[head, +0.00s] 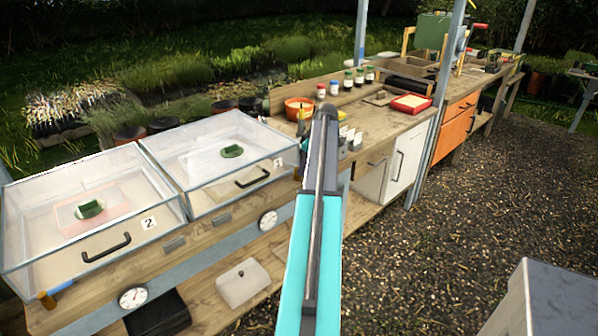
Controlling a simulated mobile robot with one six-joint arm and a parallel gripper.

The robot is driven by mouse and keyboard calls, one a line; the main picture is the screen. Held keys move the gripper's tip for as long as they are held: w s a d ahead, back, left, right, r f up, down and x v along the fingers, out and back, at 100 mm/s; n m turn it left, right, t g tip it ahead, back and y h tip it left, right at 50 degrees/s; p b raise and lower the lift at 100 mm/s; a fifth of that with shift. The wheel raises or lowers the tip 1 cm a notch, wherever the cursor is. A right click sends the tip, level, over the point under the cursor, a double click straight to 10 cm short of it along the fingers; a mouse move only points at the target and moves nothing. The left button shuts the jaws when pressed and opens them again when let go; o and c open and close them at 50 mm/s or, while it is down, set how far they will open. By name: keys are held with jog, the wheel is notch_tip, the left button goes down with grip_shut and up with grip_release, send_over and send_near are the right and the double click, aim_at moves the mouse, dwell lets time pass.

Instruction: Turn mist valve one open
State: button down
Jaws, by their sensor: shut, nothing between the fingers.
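Two clear lidded boxes stand side by side on the bench at the left. The nearer box (100,262) has a card reading 2. The farther box (212,208) has a card (278,162) too small to read surely, perhaps 1. A brass-coloured fitting with a blue lever (62,287) sits at the nearer box's front left corner. It looks like a valve. I cannot make out which valve is mist valve one; the area right of the farther box is partly hidden by my teal and grey arm. My gripper does not show.
Each box has a black front handle. Two round gauges (133,298) (268,220) are on the bench front. Pots, small bottles and a red tray (411,103) stand farther along the bench. A grey block (550,300) is at lower right. The gravel between is clear.

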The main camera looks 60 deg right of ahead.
jog(key=shift+s+d, duration=0.35)
jog(key=shift+d, duration=0.1)
jog(key=shift+w+a, duration=0.1)
jog(key=shift+w, duration=0.1)
jog(key=shift+w, duration=0.8)
